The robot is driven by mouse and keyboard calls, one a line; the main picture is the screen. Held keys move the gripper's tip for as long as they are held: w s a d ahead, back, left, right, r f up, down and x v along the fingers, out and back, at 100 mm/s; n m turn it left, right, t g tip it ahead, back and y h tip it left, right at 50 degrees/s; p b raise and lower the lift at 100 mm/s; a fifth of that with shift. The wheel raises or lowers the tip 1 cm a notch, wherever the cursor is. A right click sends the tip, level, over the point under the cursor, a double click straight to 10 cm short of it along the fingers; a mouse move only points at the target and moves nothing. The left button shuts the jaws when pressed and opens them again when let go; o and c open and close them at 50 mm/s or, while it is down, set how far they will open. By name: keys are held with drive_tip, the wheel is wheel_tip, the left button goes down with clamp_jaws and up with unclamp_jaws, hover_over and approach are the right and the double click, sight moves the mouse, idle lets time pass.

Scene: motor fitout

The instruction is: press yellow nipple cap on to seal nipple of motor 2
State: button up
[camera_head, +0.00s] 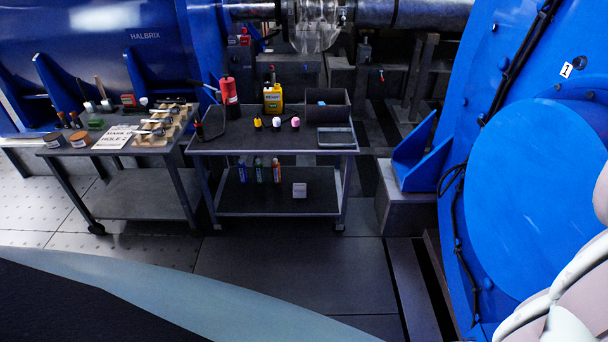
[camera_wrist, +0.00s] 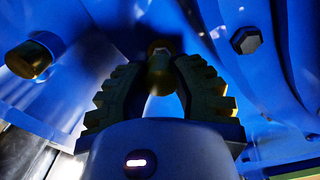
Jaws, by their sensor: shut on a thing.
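In the wrist view my gripper (camera_wrist: 161,68) is shut on a small yellow-brown cap (camera_wrist: 160,80), held between the curved, ribbed fingertips. A dark nipple-like or bolt-like end (camera_wrist: 160,46) shows just beyond the cap, close against a blue housing. I cannot tell whether the cap touches it or sits on it. My gripper does not show in the head view. A large blue motor (camera_head: 540,200) fills the right of the head view, with a plate reading "1" (camera_head: 566,70); no "2" is visible there.
A cart (camera_head: 215,149) carries bottles and small caps (camera_head: 276,122). A workbench (camera_head: 75,150) stands left of it. Dark floor lies before the cart.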

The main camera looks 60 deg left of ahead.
drive_tip(key=shift+b+x, duration=0.3)
drive_tip(key=shift+x, duration=0.75)
drive_tip(key=o, duration=0.8)
